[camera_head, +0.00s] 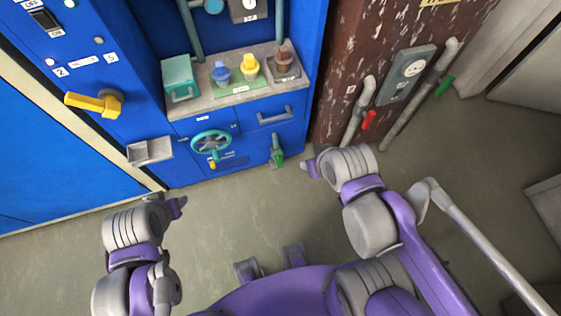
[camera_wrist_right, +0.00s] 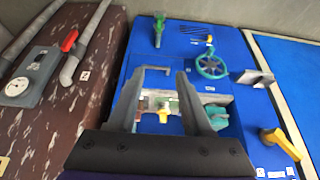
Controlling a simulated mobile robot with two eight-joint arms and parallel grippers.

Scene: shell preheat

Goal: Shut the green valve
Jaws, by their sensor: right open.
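A teal-green handwheel (camera_head: 211,144) is on the blue cabinet's lower front, and it also shows in the right wrist view (camera_wrist_right: 211,66). To its right, low on the cabinet, is a small green lever valve (camera_head: 277,152), near the top of the wrist view (camera_wrist_right: 159,28). Another green handle (camera_head: 445,86) is on a grey pipe at the brown wall. My right gripper (camera_head: 308,168) is open and empty, just right of the lever valve in the picture and apart from it; its two fingers (camera_wrist_right: 158,85) show in the wrist view. My left gripper (camera_head: 177,206) hangs at lower left, its opening unclear.
A red handle (camera_head: 369,120) is on a pipe beside the gauge box (camera_head: 406,73). The cabinet shelf (camera_head: 205,103) holds a teal box (camera_head: 181,77) and several coloured pieces. A yellow handle (camera_head: 94,103) and a grey tray (camera_head: 150,151) stick out at left. The floor in front is clear.

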